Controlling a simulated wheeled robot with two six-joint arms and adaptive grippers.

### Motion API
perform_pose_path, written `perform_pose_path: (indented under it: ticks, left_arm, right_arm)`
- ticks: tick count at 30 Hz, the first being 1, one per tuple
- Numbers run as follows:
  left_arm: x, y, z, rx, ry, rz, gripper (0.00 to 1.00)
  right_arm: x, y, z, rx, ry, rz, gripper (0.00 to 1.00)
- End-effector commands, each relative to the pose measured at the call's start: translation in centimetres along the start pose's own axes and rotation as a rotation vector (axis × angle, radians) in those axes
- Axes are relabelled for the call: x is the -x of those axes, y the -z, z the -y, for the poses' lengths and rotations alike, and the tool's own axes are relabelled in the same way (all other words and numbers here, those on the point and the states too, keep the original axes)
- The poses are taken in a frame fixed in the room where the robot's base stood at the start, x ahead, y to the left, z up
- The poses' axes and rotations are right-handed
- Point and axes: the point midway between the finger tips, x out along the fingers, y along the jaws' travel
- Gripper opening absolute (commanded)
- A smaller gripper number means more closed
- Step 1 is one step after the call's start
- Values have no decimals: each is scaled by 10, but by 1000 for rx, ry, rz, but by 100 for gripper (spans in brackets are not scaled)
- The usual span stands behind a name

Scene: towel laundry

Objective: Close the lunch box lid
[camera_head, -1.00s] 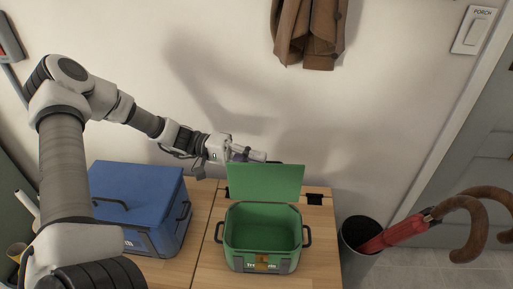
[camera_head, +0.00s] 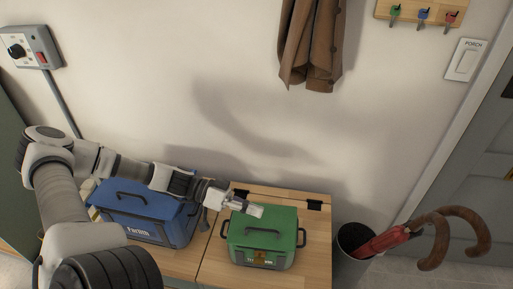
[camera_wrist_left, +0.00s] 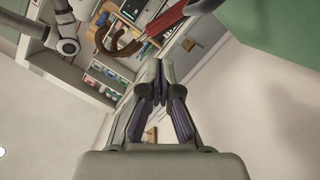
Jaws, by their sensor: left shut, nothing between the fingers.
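The green lunch box (camera_head: 262,256) sits on the wooden bench, with its lid (camera_head: 264,227) lying down over the top and a dark handle on it. Any small gap at the lid's edge is too small to tell. My left gripper (camera_head: 250,210) is at the lid's back left corner, over or against it; I cannot tell if it touches. In the left wrist view my left gripper (camera_wrist_left: 162,92) is shut with nothing in it, and a green surface fills the upper right. My right gripper is not in the head view.
A blue box (camera_head: 165,232) stands left of the green one on the wooden bench (camera_head: 222,270). A dark bin (camera_head: 352,265) with a red umbrella (camera_head: 385,241) stands right of it. A brown coat (camera_head: 312,45) hangs on the wall behind.

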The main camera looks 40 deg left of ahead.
Motion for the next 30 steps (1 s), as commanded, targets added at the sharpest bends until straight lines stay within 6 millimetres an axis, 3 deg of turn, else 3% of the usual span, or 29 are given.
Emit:
perform_pose_path:
  ticks: [15, 30]
  left_arm:
    - [-16, -60, 1, -394, 99, -7, 0]
    - [-19, -75, 5, -509, 128, -5, 0]
  right_arm:
    - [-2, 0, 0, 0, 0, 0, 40]
    - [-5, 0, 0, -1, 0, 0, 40]
